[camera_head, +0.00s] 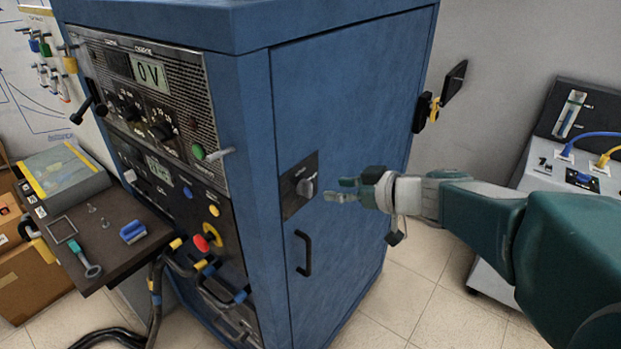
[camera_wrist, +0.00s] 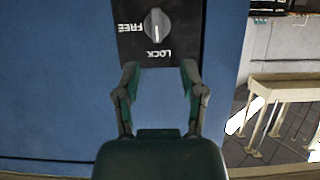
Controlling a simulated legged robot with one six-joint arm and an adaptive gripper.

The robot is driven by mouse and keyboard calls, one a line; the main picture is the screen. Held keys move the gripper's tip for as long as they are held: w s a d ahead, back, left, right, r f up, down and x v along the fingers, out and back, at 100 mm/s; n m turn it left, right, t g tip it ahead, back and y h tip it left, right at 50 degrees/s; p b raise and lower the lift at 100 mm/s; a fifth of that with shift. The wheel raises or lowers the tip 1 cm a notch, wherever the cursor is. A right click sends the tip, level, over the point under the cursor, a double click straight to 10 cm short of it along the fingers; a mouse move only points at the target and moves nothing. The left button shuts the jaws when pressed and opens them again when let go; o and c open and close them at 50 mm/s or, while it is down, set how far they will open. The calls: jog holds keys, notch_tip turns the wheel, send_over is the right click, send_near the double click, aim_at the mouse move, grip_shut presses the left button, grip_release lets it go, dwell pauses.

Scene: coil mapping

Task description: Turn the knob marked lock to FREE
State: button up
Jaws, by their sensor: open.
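The lock knob (camera_head: 306,188) is a round grey knob on a dark plate (camera_head: 292,201) on the side door of the blue cabinet. In the wrist view the knob (camera_wrist: 156,25) sits on the black plate (camera_wrist: 184,48), with FREE and LOCK lettering upside down. The knob's ridge lies in line with the word LOCK. My gripper (camera_head: 332,191) is just right of the knob in the head view. In the wrist view my gripper (camera_wrist: 160,68) has its fingers spread below the knob in the picture, empty and apart from it.
A black door handle (camera_head: 303,253) is below the plate. A shelf (camera_head: 114,228) with small tools juts out at the left. Another console (camera_head: 565,150) stands at the right. Tiled floor (camera_head: 410,285) is clear between it and the cabinet (camera_head: 345,90).

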aim_at(312, 187)
jog(key=x, duration=0.8)
jog(key=shift+w+d, duration=0.15)
jog(key=c, duration=0.6)
jog(key=shift+d, duration=0.1)
jog(key=shift+c, duration=0.5)
